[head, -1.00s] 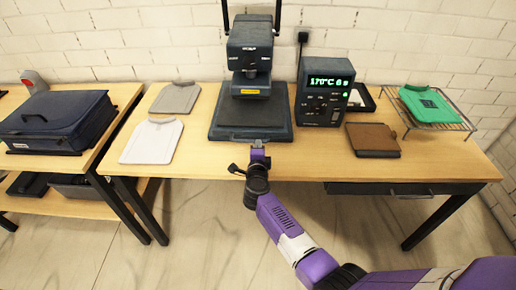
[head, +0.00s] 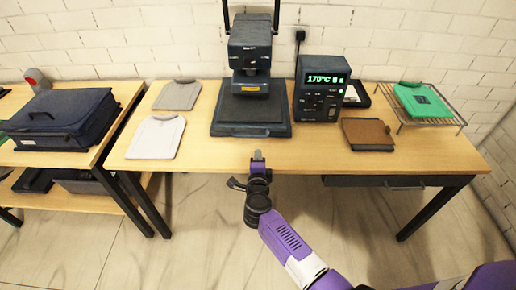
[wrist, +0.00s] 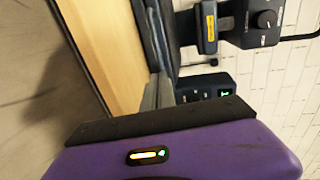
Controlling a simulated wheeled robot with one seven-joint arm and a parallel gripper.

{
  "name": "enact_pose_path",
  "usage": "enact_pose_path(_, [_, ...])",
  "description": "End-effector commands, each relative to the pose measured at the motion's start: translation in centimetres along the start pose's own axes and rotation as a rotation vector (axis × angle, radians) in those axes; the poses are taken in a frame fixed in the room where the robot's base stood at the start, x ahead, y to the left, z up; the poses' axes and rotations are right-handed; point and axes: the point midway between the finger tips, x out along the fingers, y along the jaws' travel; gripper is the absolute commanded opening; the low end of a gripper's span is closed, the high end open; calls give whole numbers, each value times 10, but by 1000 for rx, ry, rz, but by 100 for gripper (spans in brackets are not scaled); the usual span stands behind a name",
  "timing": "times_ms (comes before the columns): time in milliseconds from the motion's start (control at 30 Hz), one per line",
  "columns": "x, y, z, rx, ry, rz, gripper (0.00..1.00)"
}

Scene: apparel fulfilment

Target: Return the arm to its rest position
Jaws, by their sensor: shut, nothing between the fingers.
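My gripper (head: 257,156) is shut and empty. In the head view it is in front of the heat press (head: 250,105), by the table's front edge, with my purple arm reaching in from the lower right. The wrist view looks sideways across the wooden table (wrist: 103,45) to the press, whose yellow label (wrist: 210,27) shows, and to the control box (wrist: 210,87). The gripper touches nothing that I can see.
A green shirt (head: 422,100) lies on a wire rack (head: 455,122). A dark case (head: 60,118) stands on the left table.

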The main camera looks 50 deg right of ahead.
Motion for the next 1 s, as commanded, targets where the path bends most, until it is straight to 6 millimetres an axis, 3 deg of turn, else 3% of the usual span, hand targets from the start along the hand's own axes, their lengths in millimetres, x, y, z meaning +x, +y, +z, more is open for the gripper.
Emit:
enact_pose_path(100, [-21,0,0,-1,-2,0,0])
enact_pose_path(300, [-39,0,1,-1,-2,0,0])
enact_pose_path(667, [-42,-2,4,1,-13,-7,0])
enact_pose_path(767, [-43,-22,11,-32,-40,-65,0])
enact_pose_path(867, [-52,-59,20,-97,-78,-175,0])
enact_pose_path(1000, [-94,-89,22,-271,-146,-329,0])
